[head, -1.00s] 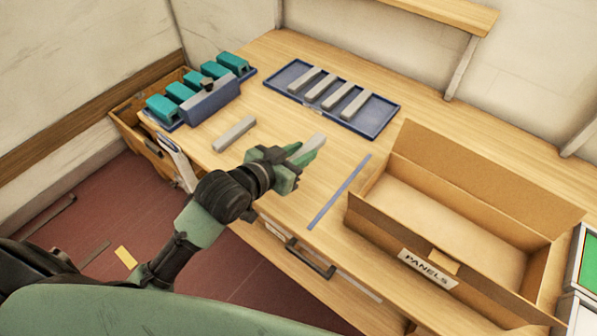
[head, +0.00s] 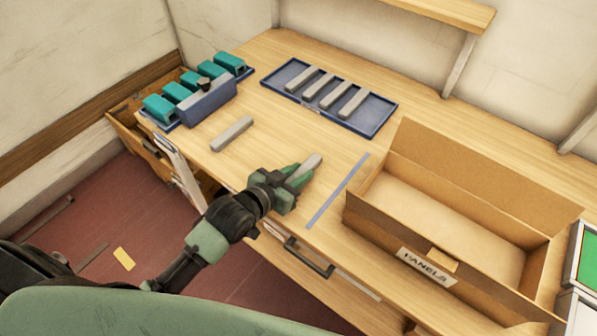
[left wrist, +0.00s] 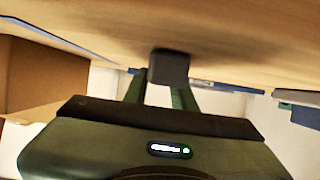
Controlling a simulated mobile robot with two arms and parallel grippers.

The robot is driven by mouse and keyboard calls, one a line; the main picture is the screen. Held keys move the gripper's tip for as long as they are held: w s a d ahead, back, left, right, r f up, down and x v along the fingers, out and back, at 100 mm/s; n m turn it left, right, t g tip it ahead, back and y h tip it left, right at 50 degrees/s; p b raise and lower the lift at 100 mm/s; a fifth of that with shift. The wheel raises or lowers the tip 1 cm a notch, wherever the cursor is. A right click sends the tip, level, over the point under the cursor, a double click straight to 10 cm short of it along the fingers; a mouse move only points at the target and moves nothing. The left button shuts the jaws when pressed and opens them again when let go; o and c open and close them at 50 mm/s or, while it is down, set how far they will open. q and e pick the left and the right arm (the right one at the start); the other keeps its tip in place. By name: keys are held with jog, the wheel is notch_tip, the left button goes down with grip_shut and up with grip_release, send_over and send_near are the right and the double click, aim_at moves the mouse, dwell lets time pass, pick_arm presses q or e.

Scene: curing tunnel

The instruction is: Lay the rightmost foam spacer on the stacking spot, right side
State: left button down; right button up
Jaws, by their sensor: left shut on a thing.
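My left gripper (head: 290,182) is shut on a grey foam spacer (head: 312,162), a bar that sticks out past the fingertips over the table's front part. In the left wrist view the dark end of the held spacer (left wrist: 168,67) shows between the fingers, close to the wooden surface; I cannot tell whether it touches. Another grey spacer (head: 232,133) lies on the bare wood to the left, apart from the gripper. No marked outline of the stacking spot is clear. My right gripper is not in view.
A cardboard box (head: 375,222) labelled PANELS stands open at the right. A flat blue-grey strip (head: 338,190) lies between it and the gripper. Teal blocks (head: 160,108) and a blue-grey holder (head: 208,103) stand at the left.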

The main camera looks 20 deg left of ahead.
pick_arm(q)
jog(key=c, duration=1.1)
grip_release()
jog(key=shift+c, duration=0.2)
jog(key=shift+r, duration=0.2)
jog(key=b+v, duration=0.1)
jog(key=v, duration=0.9)
jog(key=shift+s+a, duration=0.2)
jog(key=shift+s, duration=0.15)
jog(key=shift+s+a+r, duration=0.15)
jog(key=shift+s+r, duration=0.2)
jog(key=shift+s, duration=0.2)
